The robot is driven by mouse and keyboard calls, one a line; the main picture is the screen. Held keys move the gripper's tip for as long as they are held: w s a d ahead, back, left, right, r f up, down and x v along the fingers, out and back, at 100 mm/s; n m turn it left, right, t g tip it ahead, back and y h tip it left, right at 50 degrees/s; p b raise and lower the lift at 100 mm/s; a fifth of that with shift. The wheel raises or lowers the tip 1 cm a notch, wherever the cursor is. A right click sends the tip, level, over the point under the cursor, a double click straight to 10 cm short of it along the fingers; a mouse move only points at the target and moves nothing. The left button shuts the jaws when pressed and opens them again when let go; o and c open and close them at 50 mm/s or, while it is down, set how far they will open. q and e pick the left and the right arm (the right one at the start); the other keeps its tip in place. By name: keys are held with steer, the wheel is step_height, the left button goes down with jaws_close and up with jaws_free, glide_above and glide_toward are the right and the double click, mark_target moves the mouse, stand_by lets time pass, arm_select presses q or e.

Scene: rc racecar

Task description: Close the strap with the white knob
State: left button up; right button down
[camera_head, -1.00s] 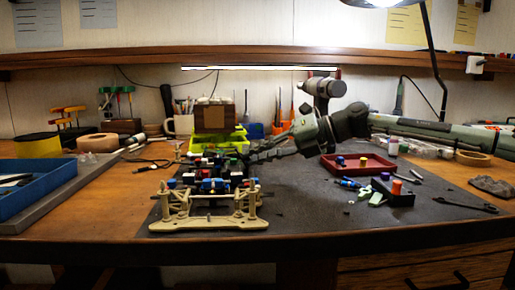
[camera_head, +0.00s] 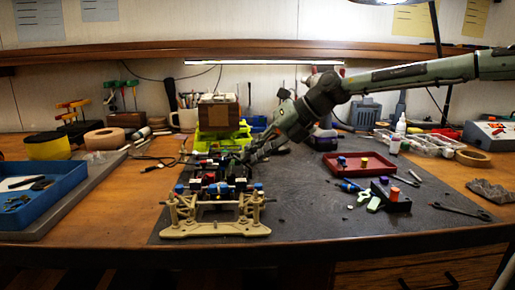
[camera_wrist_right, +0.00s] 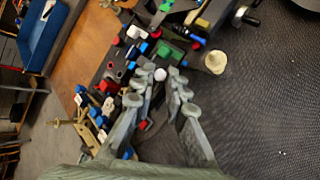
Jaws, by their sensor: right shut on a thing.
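The RC car chassis (camera_head: 215,229) stands on the dark mat with its beige end toward me, and colored blocks and knobs sit along its top. My right gripper (camera_head: 246,160) reaches down from the right to the far part of the chassis. In the right wrist view, the right gripper (camera_wrist_right: 161,82) has its fingers close together at the white knob (camera_wrist_right: 160,74), which shows between the fingertips. The strap itself is hard to make out among the dark parts. In the head view the white knob is too small or hidden to tell. My left gripper is not in view.
A blue tray (camera_head: 42,203) with tools lies at the left. A red tray (camera_head: 359,165) and a black block with colored knobs (camera_head: 391,197) lie right of the chassis. A green-yellow bin (camera_head: 220,142) stands behind it.

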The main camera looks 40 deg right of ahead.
steer(key=g+h, duration=0.1)
steer(key=w+a+g+h, duration=0.1)
steer(key=h, duration=0.1)
steer(key=shift+a+r+n+g+h, duration=0.1)
steer(key=shift+a+n+g+h, duration=0.2)
steer(key=shift+n, duration=0.1)
steer(key=shift+w+a+g+h, duration=0.2)
steer(key=shift+g+h, duration=0.2)
steer(key=shift+h, duration=0.3)
steer(key=shift+w+a+g+h, duration=0.15)
steer(key=shift+g+h, duration=0.25)
steer(key=shift+h, duration=0.3)
steer(key=shift+s, duration=0.1)
steer(key=c, duration=1.5)
jaws_free()
steer(key=shift+f, duration=0.2)
steer(key=shift+c, duration=0.2)
steer(key=v, duration=1.2)
